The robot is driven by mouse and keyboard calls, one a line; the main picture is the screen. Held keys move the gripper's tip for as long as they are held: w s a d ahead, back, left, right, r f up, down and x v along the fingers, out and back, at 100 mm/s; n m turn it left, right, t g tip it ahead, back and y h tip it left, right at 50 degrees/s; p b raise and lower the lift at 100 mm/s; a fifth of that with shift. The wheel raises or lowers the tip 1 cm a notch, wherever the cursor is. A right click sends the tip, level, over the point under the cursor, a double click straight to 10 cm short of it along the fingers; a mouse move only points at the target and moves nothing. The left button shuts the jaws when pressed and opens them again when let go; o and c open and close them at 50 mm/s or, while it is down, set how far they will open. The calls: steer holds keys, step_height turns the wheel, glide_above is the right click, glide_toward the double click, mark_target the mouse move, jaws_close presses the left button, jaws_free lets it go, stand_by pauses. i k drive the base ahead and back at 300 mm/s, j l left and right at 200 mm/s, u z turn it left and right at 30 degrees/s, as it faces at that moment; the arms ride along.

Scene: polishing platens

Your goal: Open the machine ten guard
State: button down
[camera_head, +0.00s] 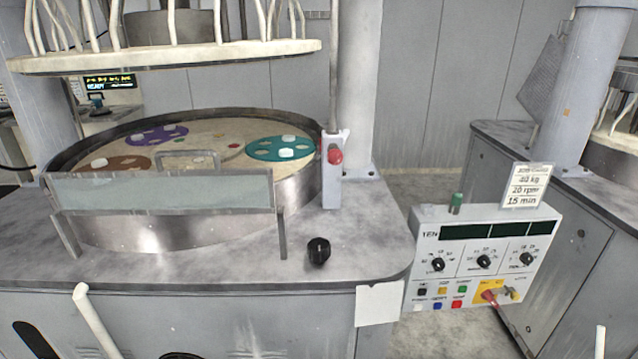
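The machine ten control box (428,285), marked TEN, hangs at the right end of the grey machine. The guard (160,192) is a clear, greenish panel in a metal frame. It stands upright across the front of the round metal bowl (190,228), between two short posts. A metal loop handle (188,153) rises from its top edge. The guard covers part of the bowl's front wall. My gripper is not in view.
A post with a red button (335,156) stands right of the guard. A black knob (318,250) sits on the deck (365,235). Coloured discs (282,149) lie in the bowl under a raised round plate (170,58). A white rod (95,320) rises at bottom left.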

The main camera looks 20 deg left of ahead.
mark_target(161, 173)
steer(key=k+u, duration=0.1)
steer(key=u, duration=1.5)
steer(key=i+l+u, duration=0.2)
steer(key=i+l, duration=0.55)
